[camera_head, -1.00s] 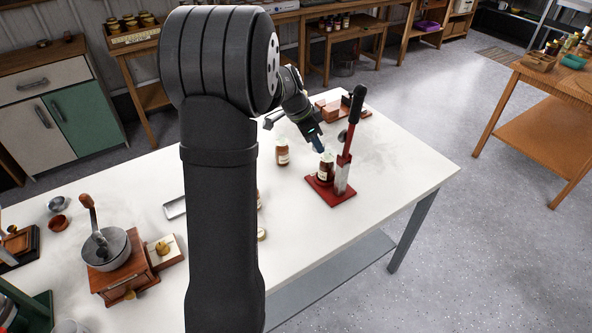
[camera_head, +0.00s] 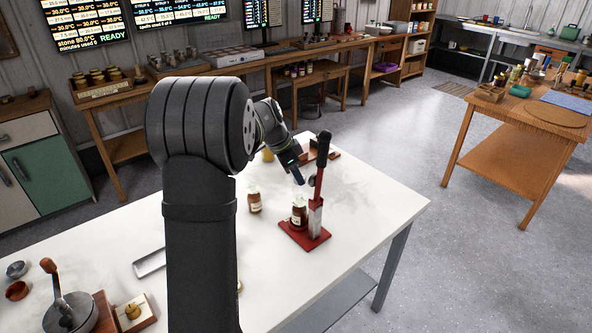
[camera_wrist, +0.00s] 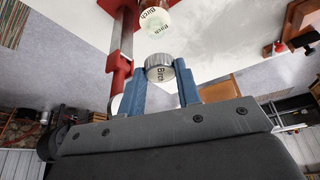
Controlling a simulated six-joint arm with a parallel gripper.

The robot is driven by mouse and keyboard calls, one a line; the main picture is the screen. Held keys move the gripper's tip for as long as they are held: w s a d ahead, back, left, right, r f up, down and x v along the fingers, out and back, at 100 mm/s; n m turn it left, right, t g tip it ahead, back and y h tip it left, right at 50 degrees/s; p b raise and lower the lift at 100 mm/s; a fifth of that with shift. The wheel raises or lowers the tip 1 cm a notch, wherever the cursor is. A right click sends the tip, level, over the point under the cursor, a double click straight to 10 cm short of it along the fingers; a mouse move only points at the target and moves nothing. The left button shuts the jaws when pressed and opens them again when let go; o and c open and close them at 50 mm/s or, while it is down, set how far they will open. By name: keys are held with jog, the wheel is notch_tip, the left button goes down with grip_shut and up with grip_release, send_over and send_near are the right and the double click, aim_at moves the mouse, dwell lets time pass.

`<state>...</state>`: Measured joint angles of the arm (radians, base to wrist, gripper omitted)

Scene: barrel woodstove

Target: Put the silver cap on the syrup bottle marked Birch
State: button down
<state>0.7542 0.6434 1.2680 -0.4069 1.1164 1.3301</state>
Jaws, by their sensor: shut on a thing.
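The brown syrup bottle (camera_head: 299,216) with a pale label stands upright on the red base of a lever press (camera_head: 316,236). In the wrist view the bottle (camera_wrist: 155,22) also reads Birch, and it appears just beyond the cap, apart from it. In the head view my gripper (camera_head: 299,178) is above the bottle's mouth with a small gap. The cap cannot be made out in that view.
The press's dark-handled lever (camera_head: 322,150) stands upright close right of my gripper. A second brown bottle (camera_head: 254,203) stands left of the press on the white table (camera_head: 367,211). A metal tray (camera_head: 150,262) and a grinder (camera_head: 68,312) are at lower left. The table's right side is clear.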

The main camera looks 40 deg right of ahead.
jog(key=shift+f, duration=2.45)
jog(key=shift+f, duration=0.95)
dwell(0.8)
jog(key=c, duration=0.6)
grip_release()
jog(key=shift+c, duration=0.2)
jog(key=v, duration=0.7)
jog(key=shift+a, duration=0.1)
notch_tip(320, 180, up, 16)
send_over(299, 196)
jog(key=w+a, duration=0.4)
jog(key=a, duration=0.6)
jog(key=shift+s+d, duration=0.1)
jog(key=shift+d, duration=0.1)
